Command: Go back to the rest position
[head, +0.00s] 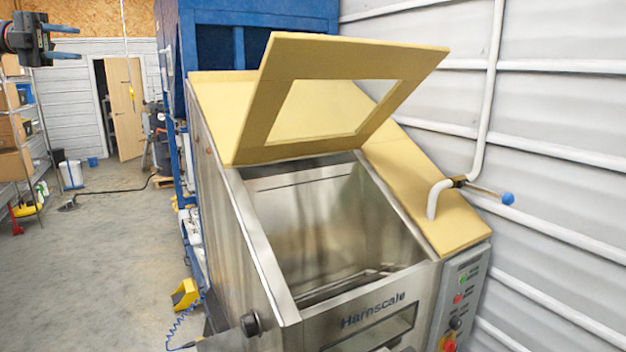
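My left gripper (66,42) is at the upper left edge of the head view, raised in the air. Its two fingers point right and are apart, with nothing between them. It is well to the left of the steel hopper (235,225) and touches nothing. The hopper's yellow lid (262,108), a frame with a window opening, stands tilted up. The open mouth below it shows a bare steel inside, with slats or bars low down. My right gripper is not in view.
A lever with a blue ball (508,198) sticks out at the hopper's right, near the corrugated wall. A control panel (460,295) is at the front right. A blue rack (255,30) stands behind. Shelves with boxes (12,130) are at left; the floor (95,265) between is mostly clear.

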